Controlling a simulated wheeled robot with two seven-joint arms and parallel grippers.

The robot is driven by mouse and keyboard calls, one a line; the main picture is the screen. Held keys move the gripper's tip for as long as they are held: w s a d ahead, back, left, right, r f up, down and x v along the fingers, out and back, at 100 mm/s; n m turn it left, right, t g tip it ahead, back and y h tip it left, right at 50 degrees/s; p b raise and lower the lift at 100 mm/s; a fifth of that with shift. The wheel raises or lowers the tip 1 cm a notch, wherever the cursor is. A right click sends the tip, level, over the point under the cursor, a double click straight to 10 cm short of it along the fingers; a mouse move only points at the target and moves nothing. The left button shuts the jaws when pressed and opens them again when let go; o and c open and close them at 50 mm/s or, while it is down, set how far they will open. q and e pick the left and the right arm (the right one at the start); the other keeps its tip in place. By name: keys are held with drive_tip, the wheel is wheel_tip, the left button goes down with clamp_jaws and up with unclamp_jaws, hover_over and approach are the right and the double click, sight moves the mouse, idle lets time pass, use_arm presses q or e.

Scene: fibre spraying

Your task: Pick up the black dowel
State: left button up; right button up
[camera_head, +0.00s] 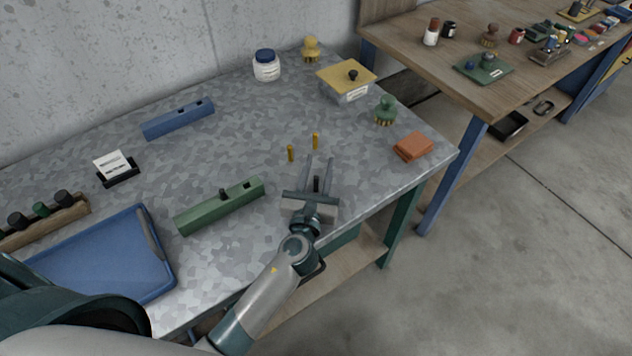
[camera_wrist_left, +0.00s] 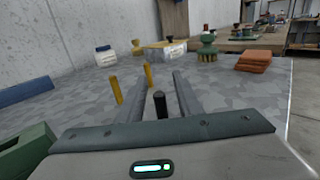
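The black dowel (camera_head: 317,183) stands upright on the grey mottled table top near its front right edge. My left gripper (camera_head: 320,158) is open and reaches over the table, with its two long fingers on either side of the dowel. In the left wrist view the dowel (camera_wrist_left: 160,104) shows between the open fingers (camera_wrist_left: 160,70), close to the palm. I see a gap on both sides of it. Its foot is hidden behind the gripper's front edge in that view. My right gripper is in neither view.
Two yellow dowels (camera_head: 290,153) (camera_head: 315,141) stand just beyond the fingers, slightly left. A green block (camera_head: 205,213) with a black peg lies left of the gripper. Orange pads (camera_head: 413,147) lie to the right. A blue tray (camera_head: 158,284) is at the front left.

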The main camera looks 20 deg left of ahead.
use_arm(q)
clamp_jaws()
drive_tip(key=shift+r, duration=0.15)
drive_tip(key=shift+r, duration=0.25)
wheel_tip(320, 180, up, 3)
drive_tip(key=shift+r+p, duration=0.2)
drive_tip(key=shift+p, duration=0.3)
drive_tip(key=s+d+r+b, duration=0.1)
drive_tip(key=s+d+r, duration=0.1)
drive_tip(key=d+r, duration=0.4)
drive_tip(key=d, duration=0.5)
drive_tip(key=shift+d+r+b, duration=0.3)
drive_tip(key=shift+r+b, duration=0.05)
drive_tip(key=shift+r, duration=0.05)
